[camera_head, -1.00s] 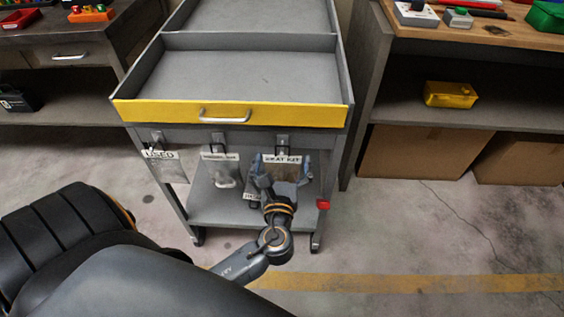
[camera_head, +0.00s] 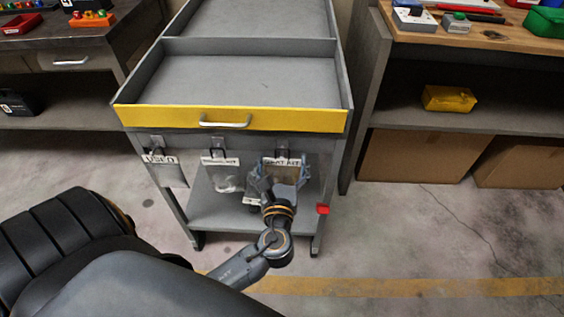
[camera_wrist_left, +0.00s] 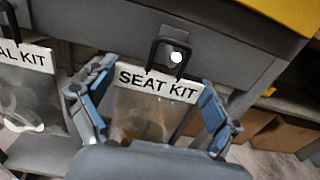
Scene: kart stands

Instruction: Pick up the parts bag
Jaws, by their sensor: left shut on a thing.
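The parts bag is a clear bag labelled SEAT KIT (camera_wrist_left: 140,112), with small parts inside that I cannot make out. In the left wrist view the bag's lower part is hidden behind the gripper's body. The bag's label is still at the hook. My right gripper is not in view.
Another labelled bag (camera_head: 226,178) hangs close to the left, and a bag marked USED (camera_head: 168,170) hangs farther left. The cart (camera_head: 240,140) has a lower shelf and wheels. A workbench (camera_head: 455,112) with cardboard boxes (camera_head: 420,157) stands right. The floor in front is open.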

